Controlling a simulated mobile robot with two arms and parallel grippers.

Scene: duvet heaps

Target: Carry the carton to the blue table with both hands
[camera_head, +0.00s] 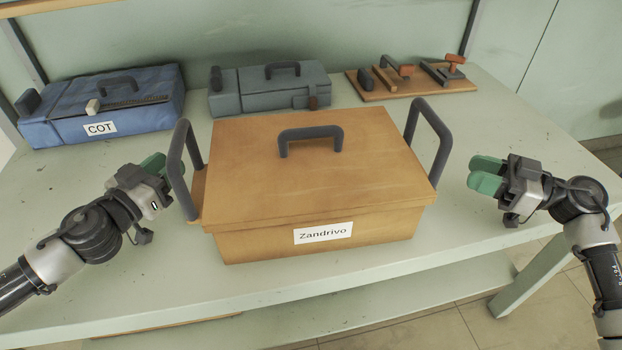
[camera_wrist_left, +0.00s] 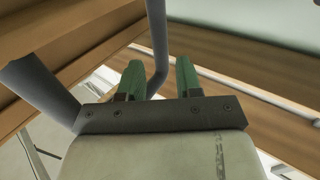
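The carton is a tan box (camera_head: 355,175) labelled "Zandrivo", with a dark top handle and an upright dark loop handle on each side. It rests on a pale green table (camera_head: 520,215); no blue table shows. My left gripper (camera_head: 155,163) is beside the left side handle (camera_head: 178,165). In the left wrist view its green fingers (camera_wrist_left: 158,80) are apart, with a grey handle bar (camera_wrist_left: 156,30) showing between them; whether they touch it is unclear. My right gripper (camera_head: 472,172) is open and empty, to the right of the right side handle (camera_head: 440,130) and apart from it.
A blue case (camera_head: 60,120) marked "COT" and a grey-green case (camera_head: 235,92) stand behind the carton. A brown board (camera_head: 405,90) with tools lies at the back right. Table legs and a lower shelf show below. The tabletop's right side is mostly clear.

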